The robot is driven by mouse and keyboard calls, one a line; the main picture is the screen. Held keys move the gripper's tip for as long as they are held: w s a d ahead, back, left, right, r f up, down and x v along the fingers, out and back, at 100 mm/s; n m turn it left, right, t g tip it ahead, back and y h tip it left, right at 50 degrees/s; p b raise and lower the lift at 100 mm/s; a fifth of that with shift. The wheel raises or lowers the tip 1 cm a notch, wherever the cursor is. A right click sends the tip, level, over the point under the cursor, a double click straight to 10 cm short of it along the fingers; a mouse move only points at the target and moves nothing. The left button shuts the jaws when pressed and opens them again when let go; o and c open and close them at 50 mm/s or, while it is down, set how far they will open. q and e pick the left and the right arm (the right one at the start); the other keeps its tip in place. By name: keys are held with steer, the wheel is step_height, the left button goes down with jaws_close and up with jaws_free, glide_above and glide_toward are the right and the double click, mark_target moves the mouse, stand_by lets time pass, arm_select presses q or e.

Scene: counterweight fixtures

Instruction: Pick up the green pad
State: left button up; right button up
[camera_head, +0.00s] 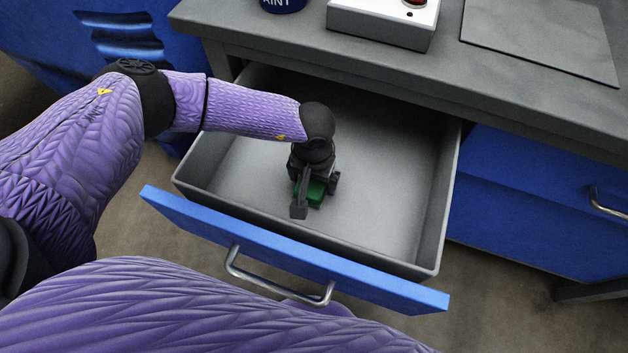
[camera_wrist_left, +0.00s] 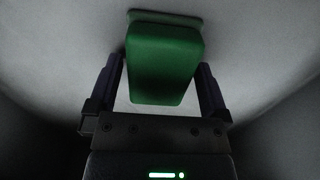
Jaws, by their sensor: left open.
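The green pad (camera_head: 316,193) lies on the floor of the open grey drawer (camera_head: 392,215), partly hidden under my left gripper. In the left wrist view the green pad (camera_wrist_left: 162,62) is a rounded block between the two fingers. My left gripper (camera_head: 314,197) reaches down into the drawer with its fingers apart. In the wrist view the open left gripper (camera_wrist_left: 161,75) has one finger on each side of the pad, with small gaps that are hard to judge. My right gripper is not in view.
The drawer's blue front (camera_head: 290,253) has a metal handle (camera_head: 278,277). Above and behind is a grey worktop (camera_head: 460,75) with a white box (camera_head: 385,28), a dark blue can (camera_head: 283,4) and a flat grey plate (camera_head: 541,38). The rest of the drawer is empty.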

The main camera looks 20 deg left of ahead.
arm_select(q)
steer(key=c, duration=1.2)
step_height(320, 180, up, 10)
steer(key=p, duration=0.4)
steer(key=shift+f, duration=0.15)
jaws_close()
steer(key=shift+r, duration=0.2)
